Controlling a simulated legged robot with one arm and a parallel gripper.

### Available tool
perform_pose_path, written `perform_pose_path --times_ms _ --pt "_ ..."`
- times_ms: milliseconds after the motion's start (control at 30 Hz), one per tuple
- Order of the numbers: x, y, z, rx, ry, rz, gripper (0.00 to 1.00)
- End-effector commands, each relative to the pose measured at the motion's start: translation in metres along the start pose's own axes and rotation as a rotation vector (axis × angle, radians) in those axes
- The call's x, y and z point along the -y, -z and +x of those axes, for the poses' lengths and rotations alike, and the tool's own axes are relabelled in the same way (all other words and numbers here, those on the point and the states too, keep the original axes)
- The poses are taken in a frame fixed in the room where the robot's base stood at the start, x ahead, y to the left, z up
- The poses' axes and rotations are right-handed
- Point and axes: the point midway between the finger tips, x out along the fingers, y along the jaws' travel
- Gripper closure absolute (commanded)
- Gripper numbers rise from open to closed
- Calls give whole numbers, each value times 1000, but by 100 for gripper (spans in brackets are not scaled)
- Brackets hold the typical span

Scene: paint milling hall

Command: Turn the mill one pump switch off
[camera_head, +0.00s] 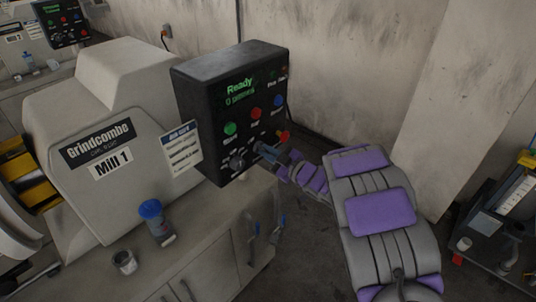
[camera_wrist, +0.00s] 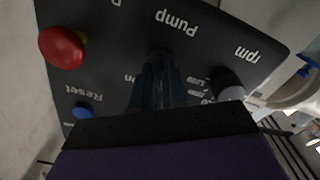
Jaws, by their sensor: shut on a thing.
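The black control box (camera_head: 215,115) of Mill 1 stands beside the pale mill housing (camera_head: 105,190), which is labelled "Grindcombe" and "Mill 1". Its display reads "Ready". My gripper (camera_head: 260,148) is at the lower part of the panel, right of the black rpm knob (camera_head: 237,160). In the wrist view the panel (camera_wrist: 205,50) appears upside down, and my gripper (camera_wrist: 158,58) is shut at the spot by the "Pump" label. The jaws cover the pump switch, so its position cannot be told. The rpm knob (camera_wrist: 228,85) is close beside the jaws.
A red mushroom button (camera_wrist: 62,47) and a blue reset button (camera_wrist: 82,111) sit near my gripper. The panel also has a green button (camera_head: 230,128). A blue-capped bottle (camera_head: 155,222) and a small cup (camera_head: 123,261) stand on the bench.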

Motion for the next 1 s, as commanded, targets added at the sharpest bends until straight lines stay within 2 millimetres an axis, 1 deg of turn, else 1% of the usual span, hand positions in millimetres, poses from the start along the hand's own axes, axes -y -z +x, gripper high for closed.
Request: perform_pose_path --times_ms 367,400,633,667,867,1000 --pt "1 0 0 0 2 -6 100" --pt "1 0 0 0 2 -6 85" --pt "0 0 0 0 1 -5 63" --pt "0 0 0 1 1 -5 62" --pt "0 0 0 1 1 -5 62" --pt "-1 0 -7 2 0 -5 62"
